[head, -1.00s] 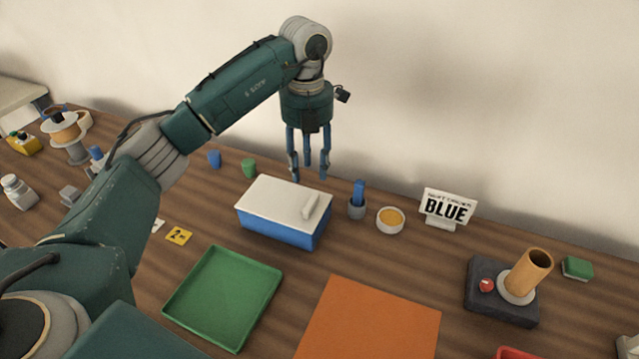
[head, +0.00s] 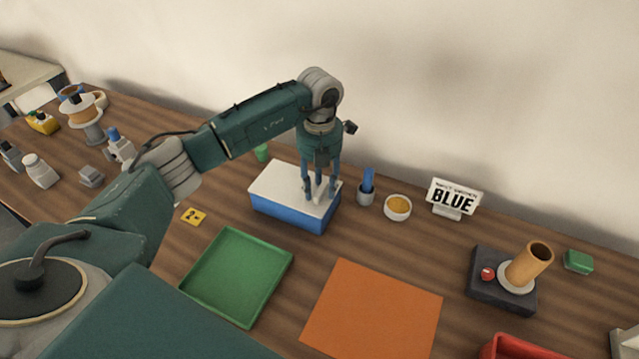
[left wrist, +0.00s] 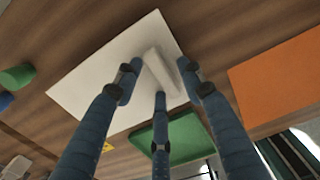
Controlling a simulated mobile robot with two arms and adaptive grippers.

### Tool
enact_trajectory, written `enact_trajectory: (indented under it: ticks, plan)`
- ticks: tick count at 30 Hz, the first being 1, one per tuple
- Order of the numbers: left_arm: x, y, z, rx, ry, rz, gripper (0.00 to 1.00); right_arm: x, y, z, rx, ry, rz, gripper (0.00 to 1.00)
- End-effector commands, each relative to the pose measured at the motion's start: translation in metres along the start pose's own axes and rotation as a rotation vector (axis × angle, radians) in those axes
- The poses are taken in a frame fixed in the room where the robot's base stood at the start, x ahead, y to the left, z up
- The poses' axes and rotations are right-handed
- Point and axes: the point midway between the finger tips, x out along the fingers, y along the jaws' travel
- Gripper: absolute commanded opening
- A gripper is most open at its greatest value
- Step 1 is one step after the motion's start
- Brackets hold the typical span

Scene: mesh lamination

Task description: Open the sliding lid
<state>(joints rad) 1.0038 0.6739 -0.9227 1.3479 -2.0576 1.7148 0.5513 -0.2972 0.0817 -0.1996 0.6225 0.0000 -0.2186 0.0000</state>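A blue box (head: 285,214) stands on the wooden table with a flat white lid (head: 277,187) covering its top. A raised white bar handle (left wrist: 158,70) is on the lid, near its right end in the head view. My left gripper (head: 319,193) points down over this handle. Its three blue fingers are spread around the handle, with visible gaps beside it in the left wrist view, and hold nothing that I can see. The fingers partly hide the handle in the head view. My right gripper is not in view.
A blue-topped item in a grey cup (head: 367,190) and a white bowl (head: 397,209) stand close right of the box. A green tray (head: 238,278) and an orange mat (head: 372,312) lie in front. A "BLUE" sign (head: 453,198) stands further right.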

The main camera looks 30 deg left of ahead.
Motion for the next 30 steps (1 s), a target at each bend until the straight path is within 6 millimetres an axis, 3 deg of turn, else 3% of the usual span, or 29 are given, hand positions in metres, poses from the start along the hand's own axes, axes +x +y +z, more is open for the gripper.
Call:
enact_trajectory:
  ticks: [1,7,15,20,30]
  plan:
    - [0.000,0.000,0.000,0.000,0.000,0.000,0.40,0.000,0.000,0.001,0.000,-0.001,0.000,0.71]
    - [0.000,0.000,0.000,0.000,0.000,0.000,0.00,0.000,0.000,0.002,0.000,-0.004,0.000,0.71]
    - [0.000,0.002,0.000,-0.001,-0.001,0.000,0.00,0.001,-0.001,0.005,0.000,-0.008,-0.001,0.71]
    - [0.001,0.021,0.001,-0.004,-0.002,0.003,0.00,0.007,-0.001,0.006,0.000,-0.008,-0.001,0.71]
    - [0.002,0.109,0.000,-0.010,-0.003,0.002,0.00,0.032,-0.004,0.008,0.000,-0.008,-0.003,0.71]
